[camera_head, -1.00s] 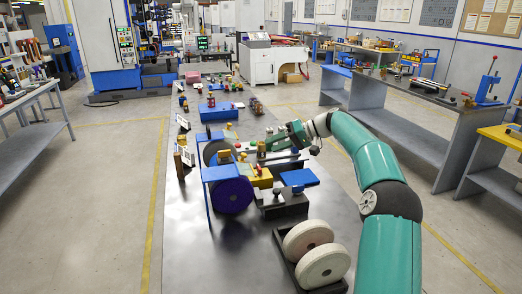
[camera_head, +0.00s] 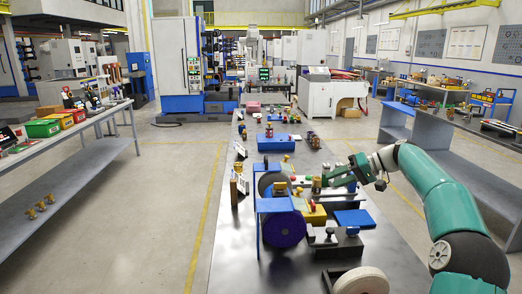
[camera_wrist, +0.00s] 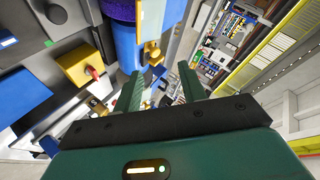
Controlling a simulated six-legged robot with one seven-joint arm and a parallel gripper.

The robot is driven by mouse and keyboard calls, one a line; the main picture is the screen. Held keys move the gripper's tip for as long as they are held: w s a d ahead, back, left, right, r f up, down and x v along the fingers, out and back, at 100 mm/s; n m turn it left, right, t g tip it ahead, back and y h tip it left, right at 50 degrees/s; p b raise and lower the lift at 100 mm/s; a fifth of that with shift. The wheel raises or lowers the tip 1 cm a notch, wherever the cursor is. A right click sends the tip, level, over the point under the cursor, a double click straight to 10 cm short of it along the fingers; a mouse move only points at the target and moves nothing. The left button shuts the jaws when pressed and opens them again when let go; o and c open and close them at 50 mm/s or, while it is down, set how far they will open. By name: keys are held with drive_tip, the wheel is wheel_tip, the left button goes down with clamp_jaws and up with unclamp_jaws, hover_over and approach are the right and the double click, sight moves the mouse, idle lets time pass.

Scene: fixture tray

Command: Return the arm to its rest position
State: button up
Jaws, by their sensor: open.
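My teal arm reaches in from the right in the head view. My gripper (camera_head: 335,178) is above the right side of the long dark table (camera_head: 232,258), close to a yellow block (camera_head: 313,215). In the wrist view my gripper (camera_wrist: 160,88) has its two green fingers apart, with no object clearly held between them. A brass-coloured piece (camera_wrist: 152,52) shows beyond the fingertips; its distance is unclear. The yellow block with a red knob (camera_wrist: 82,62) lies left of the fingers in that view.
A blue stand (camera_head: 275,205) with a dark purple wheel (camera_head: 283,229) is left of the gripper. A blue plate (camera_head: 354,218) and a pale disc (camera_head: 362,281) lie nearer me. Benches stand left (camera_head: 72,135) and right (camera_head: 432,125), with open floor between bench and table on the left.

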drive_tip(key=s+a+r+g+h, duration=0.15)
drive_tip(key=s+a+h, duration=0.55)
drive_tip(key=s+a, duration=0.85)
drive_tip(key=s+f+t+h, duration=0.1)
drive_tip(key=s+f, duration=0.1)
drive_tip(key=s, duration=0.7)
drive_tip(key=s+d+f+m+h, duration=0.1)
drive_tip(key=s+f, duration=0.2)
drive_tip(key=s, duration=0.6)
drive_tip(key=s+d+f+m+t+h, duration=0.1)
drive_tip(key=s+f+h, duration=0.1)
drive_tip(key=s, duration=0.7)
drive_tip(key=shift+s+f+t, duration=0.15)
drive_tip(key=shift+f+t, duration=0.15)
drive_tip(key=shift+t, duration=0.05)
drive_tip(key=shift+d, duration=0.1)
drive_tip(key=shift+c, duration=0.9)
